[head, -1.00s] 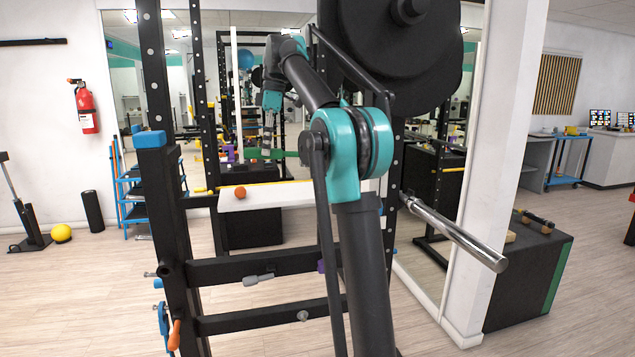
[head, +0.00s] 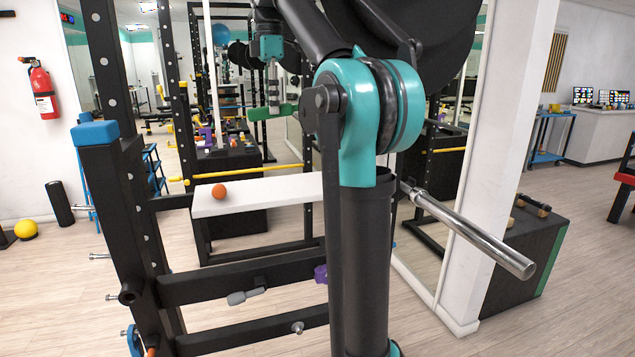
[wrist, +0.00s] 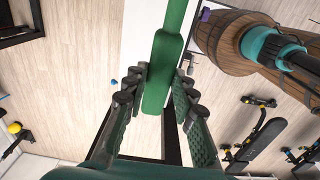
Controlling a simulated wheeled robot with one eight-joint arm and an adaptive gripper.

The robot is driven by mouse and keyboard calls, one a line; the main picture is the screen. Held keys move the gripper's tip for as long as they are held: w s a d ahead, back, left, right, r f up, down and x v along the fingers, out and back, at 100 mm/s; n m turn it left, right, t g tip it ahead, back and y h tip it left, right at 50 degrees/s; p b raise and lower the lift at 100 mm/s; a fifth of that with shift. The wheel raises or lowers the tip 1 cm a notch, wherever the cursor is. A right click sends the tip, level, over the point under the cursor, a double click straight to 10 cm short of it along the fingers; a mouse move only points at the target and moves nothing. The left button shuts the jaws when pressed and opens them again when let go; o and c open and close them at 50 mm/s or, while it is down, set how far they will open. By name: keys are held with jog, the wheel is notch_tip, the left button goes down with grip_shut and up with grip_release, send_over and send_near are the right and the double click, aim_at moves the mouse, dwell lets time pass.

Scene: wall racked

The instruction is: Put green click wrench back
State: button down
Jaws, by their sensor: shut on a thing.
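The green click wrench (head: 262,112) is held roughly level, and its left end sticks out past my gripper (head: 274,98) in the head view. In the wrist view the green wrench (wrist: 164,70) runs up the middle, between the fingers of my gripper (wrist: 162,85), which is shut on it. Its far end is cut off by the top edge. The wrench is above the white shelf (head: 285,192), apart from it in the head view. My arm hides the area to the right of the gripper. I cannot make out the wrench's empty place.
An orange ball (head: 219,191) rests on the shelf. A black rack post with a blue cap (head: 96,133) stands at left, and crossbars (head: 200,284) run low in front. A chrome bar (head: 475,235) sticks out at right. A wooden rounded object (wrist: 225,40) is near the gripper.

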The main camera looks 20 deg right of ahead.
jog(key=shift+f, duration=0.1)
notch_tip(320, 180, down, 19)
jog(key=shift+s+f, duration=0.15)
jog(key=shift+f, duration=0.05)
dwell(0.6)
jog(key=c, duration=1.2)
grip_release()
